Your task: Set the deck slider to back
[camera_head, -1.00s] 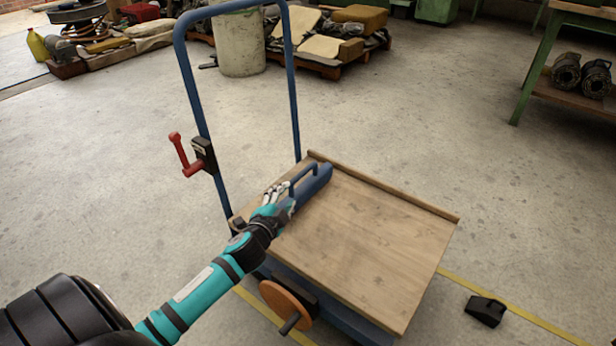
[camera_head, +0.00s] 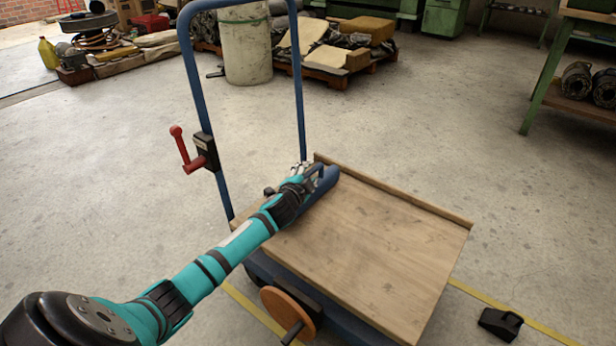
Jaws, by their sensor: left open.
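A blue slider block (camera_head: 326,183) with a raised handle lies along the left edge of the wooden deck (camera_head: 375,245) of a cart, towards the deck's far corner. My left gripper (camera_head: 305,171) reaches in from the left and is open at the slider's handle. The fingers and wrist cover much of the handle and the near part of the block. I cannot tell whether the fingers touch the handle. My right gripper is not in view.
The cart has a tall blue push frame (camera_head: 194,85) with a red lever (camera_head: 182,150) on its left post. An orange crank wheel (camera_head: 288,314) is at the cart's near side. A black wedge (camera_head: 500,323) lies on the floor at right. The deck's middle is clear.

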